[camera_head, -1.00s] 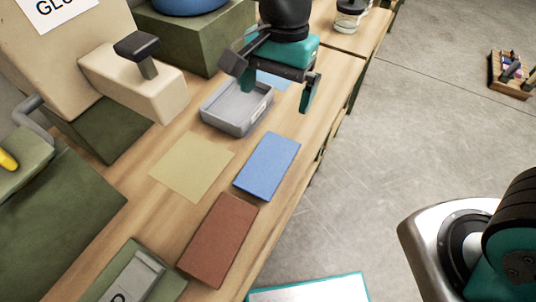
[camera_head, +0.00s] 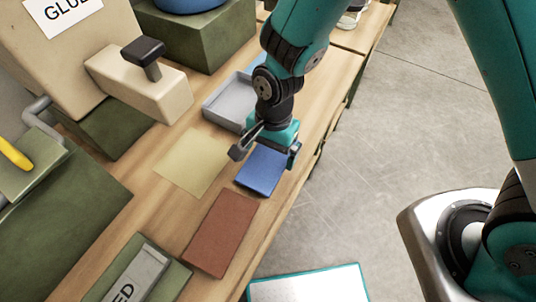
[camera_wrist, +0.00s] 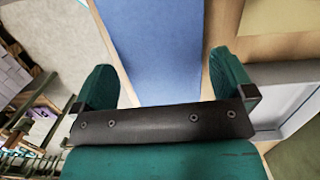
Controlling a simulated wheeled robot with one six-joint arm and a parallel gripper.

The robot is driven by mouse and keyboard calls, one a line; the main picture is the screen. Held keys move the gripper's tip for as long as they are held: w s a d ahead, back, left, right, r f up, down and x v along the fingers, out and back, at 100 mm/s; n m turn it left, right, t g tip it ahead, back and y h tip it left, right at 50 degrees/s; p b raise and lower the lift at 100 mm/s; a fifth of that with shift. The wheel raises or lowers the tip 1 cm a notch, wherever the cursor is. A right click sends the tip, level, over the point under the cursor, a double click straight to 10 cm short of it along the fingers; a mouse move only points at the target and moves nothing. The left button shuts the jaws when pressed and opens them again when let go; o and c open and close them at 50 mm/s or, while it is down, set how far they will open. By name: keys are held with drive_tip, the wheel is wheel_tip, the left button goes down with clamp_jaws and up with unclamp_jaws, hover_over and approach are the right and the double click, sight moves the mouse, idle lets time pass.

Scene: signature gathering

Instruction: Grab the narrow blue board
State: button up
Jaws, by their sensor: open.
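The narrow blue board (camera_head: 262,172) lies flat on the wooden bench in the head view, between the yellow-green sheet and the bench edge. My gripper (camera_head: 266,157) is over its far end and hides that part. In the wrist view the blue board (camera_wrist: 156,50) runs between the two fingers of my gripper (camera_wrist: 165,82). The fingers are open, one on each side of the board, with nothing held. I cannot tell how far above the bench the fingertips are.
A grey tray (camera_head: 229,106) stands just behind my gripper. A yellow-green sheet (camera_head: 193,160) lies to the left and a red-brown board (camera_head: 221,233) lies nearer. A beige GLUE machine (camera_head: 135,80) stands at upper left. The floor (camera_head: 400,130) is open to the right.

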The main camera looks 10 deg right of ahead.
drive_tip(key=shift+a+f, duration=0.1)
drive_tip(key=shift+f, duration=0.45)
drive_tip(key=c, duration=0.6)
drive_tip(key=shift+r, duration=0.15)
